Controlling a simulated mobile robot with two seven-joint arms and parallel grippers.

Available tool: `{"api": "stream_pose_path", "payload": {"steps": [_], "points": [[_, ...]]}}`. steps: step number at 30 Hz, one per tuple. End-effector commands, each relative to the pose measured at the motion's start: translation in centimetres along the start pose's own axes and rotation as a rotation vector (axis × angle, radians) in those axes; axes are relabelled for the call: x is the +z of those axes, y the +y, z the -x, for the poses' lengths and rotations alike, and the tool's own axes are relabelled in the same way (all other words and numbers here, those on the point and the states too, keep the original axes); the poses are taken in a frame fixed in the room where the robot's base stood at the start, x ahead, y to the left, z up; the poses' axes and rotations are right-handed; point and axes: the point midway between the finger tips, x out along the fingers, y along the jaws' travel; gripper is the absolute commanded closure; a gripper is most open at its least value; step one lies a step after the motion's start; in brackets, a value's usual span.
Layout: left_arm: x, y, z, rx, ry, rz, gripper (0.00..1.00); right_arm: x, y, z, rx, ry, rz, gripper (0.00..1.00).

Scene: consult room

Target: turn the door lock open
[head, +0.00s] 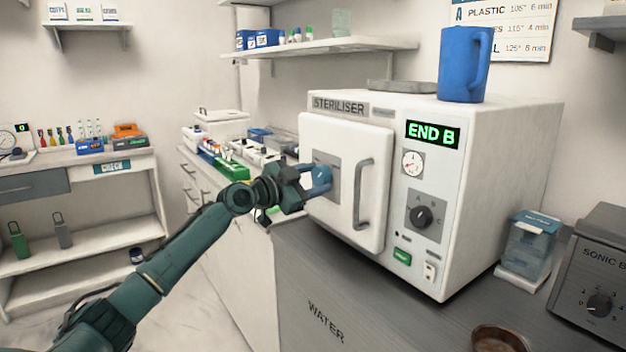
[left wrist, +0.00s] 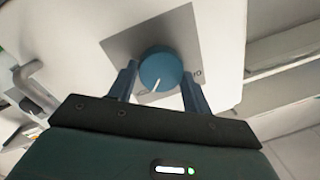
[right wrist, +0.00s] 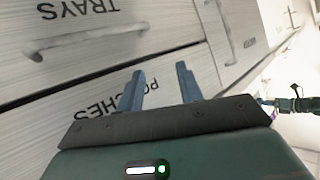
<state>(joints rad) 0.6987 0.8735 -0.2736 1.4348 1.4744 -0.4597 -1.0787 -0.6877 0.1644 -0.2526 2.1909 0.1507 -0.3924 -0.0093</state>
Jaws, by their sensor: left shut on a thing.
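The door lock is a round blue knob (left wrist: 160,68) with a white pointer line, on a grey plate (left wrist: 120,45) on the white steriliser door (head: 345,210). The door is shut. My left gripper (head: 318,180) is at the knob, and in the left wrist view its fingers (left wrist: 158,85) are on either side of it, closed on it. The pointer runs toward the lower left of that view. A small mark, partly hidden, shows on the plate by the right finger. My right gripper (right wrist: 160,88) is open and empty in front of drawer fronts.
The door has a grey handle (head: 363,195) right of the lock. The steriliser display (head: 432,135) reads "END B". A blue jug (head: 465,65) stands on top. A clear blue container (head: 528,245) and a grey sonic unit (head: 595,270) stand at right. Drawers marked TRAYS and POUCHES face my right gripper.

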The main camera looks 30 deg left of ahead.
Motion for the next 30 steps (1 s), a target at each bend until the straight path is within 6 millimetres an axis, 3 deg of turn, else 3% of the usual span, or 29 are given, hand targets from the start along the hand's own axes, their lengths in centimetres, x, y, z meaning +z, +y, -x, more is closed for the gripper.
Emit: {"api": "stream_pose_path", "payload": {"steps": [11,30], "points": [[-0.1,-0.1,0.0,0.008,-0.012,0.157,0.74,-0.3,-0.1,0.1,0.001,-0.001,0.001,0.64],[-0.2,-0.4,-0.1,0.037,-0.054,0.751,0.74,-1.1,-0.1,0.8,0.013,-0.021,0.036,0.64]]}}
